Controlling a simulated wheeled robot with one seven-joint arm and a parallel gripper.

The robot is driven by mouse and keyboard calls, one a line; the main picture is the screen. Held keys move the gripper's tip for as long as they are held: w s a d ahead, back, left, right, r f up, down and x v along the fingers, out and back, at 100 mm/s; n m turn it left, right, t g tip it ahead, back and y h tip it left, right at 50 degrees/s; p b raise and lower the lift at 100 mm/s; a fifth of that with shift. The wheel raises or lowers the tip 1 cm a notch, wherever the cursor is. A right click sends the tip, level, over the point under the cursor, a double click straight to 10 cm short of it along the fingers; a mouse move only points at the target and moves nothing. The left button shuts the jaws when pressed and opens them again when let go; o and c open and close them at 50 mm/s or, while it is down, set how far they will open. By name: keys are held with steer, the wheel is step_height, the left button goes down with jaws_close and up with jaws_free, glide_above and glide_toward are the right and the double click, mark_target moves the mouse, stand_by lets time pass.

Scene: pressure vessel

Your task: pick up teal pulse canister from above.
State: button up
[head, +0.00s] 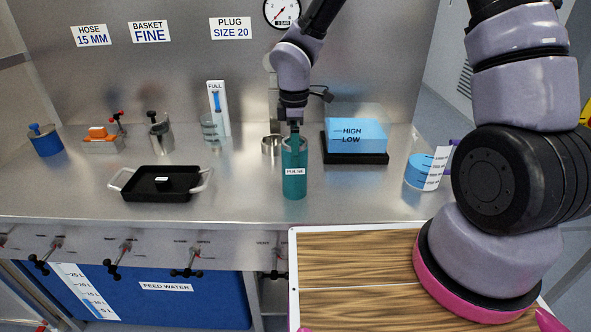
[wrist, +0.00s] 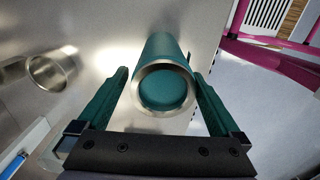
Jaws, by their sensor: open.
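The teal pulse canister (head: 294,181) stands upright on the steel counter, with a white PULSE label on its side and a metal rim at the top. In the wrist view the canister (wrist: 163,88) is seen from above, its round metal rim facing the camera. My gripper (head: 294,128) is directly above the canister, pointing down. In the wrist view my gripper (wrist: 160,82) is open, with one teal finger on each side of the canister and visible gaps between. In the head view the fingertips are partly hidden at the canister's top.
A small metal cup (head: 271,145) stands close to the canister's left; it also shows in the wrist view (wrist: 51,71). A blue HIGH/LOW block (head: 357,134) on a black base is at right. A black tray (head: 135,190) lies at left. The counter in front is clear.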

mark_target(295, 169)
steer(key=shift+s+f, duration=0.15)
steer(key=shift+f, duration=2.6)
jaws_close()
